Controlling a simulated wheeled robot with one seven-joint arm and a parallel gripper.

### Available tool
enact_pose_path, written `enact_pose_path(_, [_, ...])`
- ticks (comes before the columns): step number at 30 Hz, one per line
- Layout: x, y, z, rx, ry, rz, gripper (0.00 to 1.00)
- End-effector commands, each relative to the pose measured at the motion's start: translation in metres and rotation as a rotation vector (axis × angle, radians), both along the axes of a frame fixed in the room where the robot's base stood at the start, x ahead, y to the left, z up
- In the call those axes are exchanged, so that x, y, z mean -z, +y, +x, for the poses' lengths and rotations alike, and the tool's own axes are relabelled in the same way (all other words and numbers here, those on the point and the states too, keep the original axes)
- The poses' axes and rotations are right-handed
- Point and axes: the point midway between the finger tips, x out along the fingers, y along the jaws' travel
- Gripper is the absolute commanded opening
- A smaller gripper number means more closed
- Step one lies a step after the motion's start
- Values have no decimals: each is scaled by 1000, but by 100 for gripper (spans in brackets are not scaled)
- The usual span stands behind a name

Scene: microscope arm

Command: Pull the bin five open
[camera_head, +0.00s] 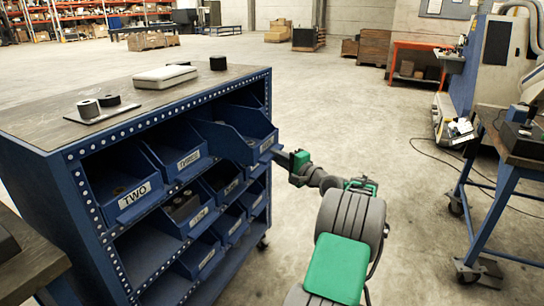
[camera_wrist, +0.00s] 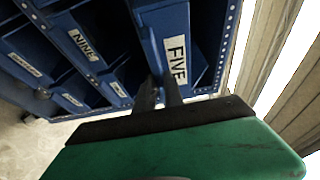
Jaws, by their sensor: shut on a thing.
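The bin five (camera_wrist: 170,30) is blue with a white FIVE label and fills the upper middle of the wrist view. In the head view, the blue bin at my gripper (camera_head: 235,137) stands out from the cabinet's top row, farther than its neighbours; its label is too small to read there. My gripper (camera_head: 280,157) is at this bin's front. In the wrist view, its two dark fingers (camera_wrist: 159,84) are close together at the bin's front edge, below the label, shut on it. The exact contact is partly hidden.
The blue cabinet (camera_head: 84,205) holds bin two (camera_head: 128,190), bin three (camera_head: 175,160) and several others. Bin nine (camera_wrist: 88,52) is beside bin five in the wrist view. A blue workbench (camera_head: 487,200) stands at right. The floor (camera_head: 340,95) behind my arm is clear.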

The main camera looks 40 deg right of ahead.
Motion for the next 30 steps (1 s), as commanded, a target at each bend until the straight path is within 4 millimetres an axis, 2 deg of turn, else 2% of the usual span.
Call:
enact_pose_path(9, [-2,4,6,-4,-2,-7,0])
enact_pose_path(10, [-2,5,6,-5,-2,-7,14])
enact_pose_path(18, [-2,7,8,-11,-2,-5,35])
enact_pose_path(26, [-2,7,4,-10,-1,-4,35])
enact_pose_path(30, [-3,7,-16,-7,-2,-3,35])
